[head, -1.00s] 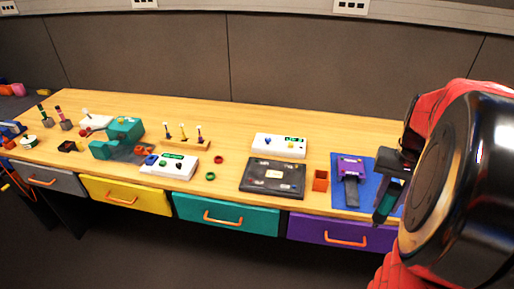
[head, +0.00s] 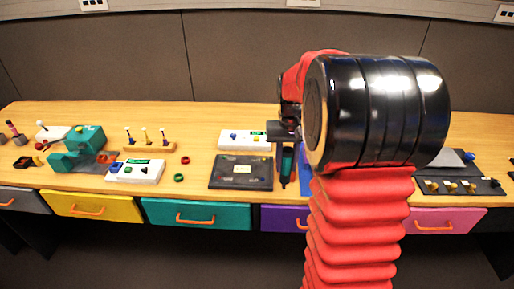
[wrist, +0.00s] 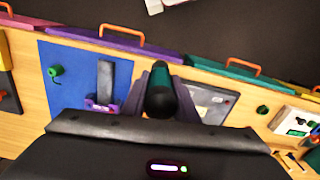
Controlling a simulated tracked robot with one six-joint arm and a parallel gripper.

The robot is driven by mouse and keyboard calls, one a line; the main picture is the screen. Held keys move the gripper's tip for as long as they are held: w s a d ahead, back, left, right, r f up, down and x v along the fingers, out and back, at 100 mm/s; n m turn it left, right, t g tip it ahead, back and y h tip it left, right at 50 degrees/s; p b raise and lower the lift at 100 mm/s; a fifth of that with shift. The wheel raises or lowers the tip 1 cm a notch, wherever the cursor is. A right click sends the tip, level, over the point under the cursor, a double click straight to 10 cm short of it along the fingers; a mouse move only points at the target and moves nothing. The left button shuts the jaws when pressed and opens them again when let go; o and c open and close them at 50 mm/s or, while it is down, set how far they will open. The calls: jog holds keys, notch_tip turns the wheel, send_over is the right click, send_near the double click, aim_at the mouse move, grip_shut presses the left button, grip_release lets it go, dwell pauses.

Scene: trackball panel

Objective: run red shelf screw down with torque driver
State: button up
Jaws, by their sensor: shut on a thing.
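My gripper (head: 284,137) is shut on the torque driver (head: 288,165), which has a teal and black handle. The driver hangs roughly upright in front of the arm, near the right edge of the dark panel (head: 241,177). In the wrist view the driver (wrist: 161,92) sits between the two jaws, its round dark end facing the camera. A blue mat (wrist: 75,84) lies left of it there, with a purple bracket and a grey strip (wrist: 105,82) on it. I cannot make out the red shelf screw in either view. My arm hides much of the bench behind it.
A teal machine (head: 82,149), white boxes (head: 136,171) and a wooden rack (head: 150,147) stand on the left. Coloured drawers with orange handles line the front edge. Bare wood shows behind.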

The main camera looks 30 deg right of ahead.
jog(key=w+a+f+n, duration=0.1)
jog(key=w+a+f, duration=0.1)
jog(key=a, duration=0.5)
jog(key=w+a+f+n, duration=0.2)
jog(key=w+a+f, duration=0.1)
jog(key=a, duration=0.5)
jog(key=w+a+f+n, duration=0.2)
jog(key=w+a, duration=0.2)
jog(key=a, duration=0.3)
jog(key=shift+a+f, duration=0.15)
jog(key=shift+a, duration=0.25)
